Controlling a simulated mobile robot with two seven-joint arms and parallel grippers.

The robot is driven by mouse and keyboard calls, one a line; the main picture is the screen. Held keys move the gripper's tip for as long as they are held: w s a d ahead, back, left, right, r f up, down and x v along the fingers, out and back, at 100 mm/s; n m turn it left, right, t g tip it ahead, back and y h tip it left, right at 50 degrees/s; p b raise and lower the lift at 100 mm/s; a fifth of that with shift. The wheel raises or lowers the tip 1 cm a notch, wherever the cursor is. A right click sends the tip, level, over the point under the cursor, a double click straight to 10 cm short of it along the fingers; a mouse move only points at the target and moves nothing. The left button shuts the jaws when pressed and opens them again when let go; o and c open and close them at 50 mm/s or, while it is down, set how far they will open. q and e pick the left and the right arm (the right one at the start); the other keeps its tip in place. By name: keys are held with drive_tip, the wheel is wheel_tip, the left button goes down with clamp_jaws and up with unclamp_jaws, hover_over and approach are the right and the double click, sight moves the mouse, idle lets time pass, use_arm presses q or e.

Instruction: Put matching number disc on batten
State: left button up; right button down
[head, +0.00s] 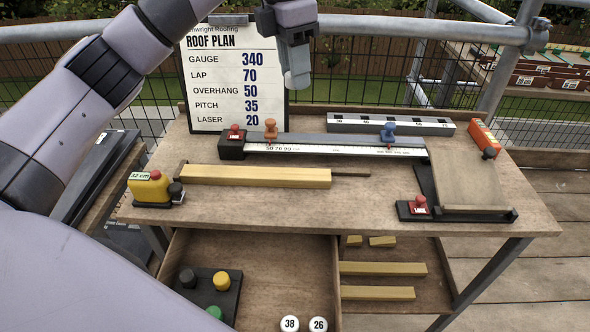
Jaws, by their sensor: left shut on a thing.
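Two white number discs, marked 38 (289,323) and 26 (318,324), lie at the bottom edge of the head view. A pale wooden batten (255,176) lies across the bench at left centre, with a thin darker strip beyond its right end. My left gripper (297,78) is high above the back of the bench, in front of the roof plan board's right edge. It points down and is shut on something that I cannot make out. It is apart from the batten. My right gripper is not in view.
The roof plan board (225,90) stands at the back left. A white ruler with orange (270,129) and blue (388,132) knobs crosses the bench (330,212). A yellow 32 cm tape (149,187) sits left. Below are an open drawer with coloured knobs and several wooden pieces (382,269).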

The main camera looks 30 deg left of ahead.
use_arm(q)
drive_tip(key=b, duration=0.2)
hover_over(296, 173)
wheel_tip(296, 173, down, 15)
drive_tip(key=shift+s+a+r, duration=0.1)
drive_tip(key=shift+s+a, duration=0.05)
drive_tip(key=shift+f, duration=2.45)
drive_tip(key=shift+b, duration=0.3)
drive_tip(key=shift+f, duration=0.2)
drive_tip(key=o, duration=1)
drive_tip(key=shift+r, duration=0.15)
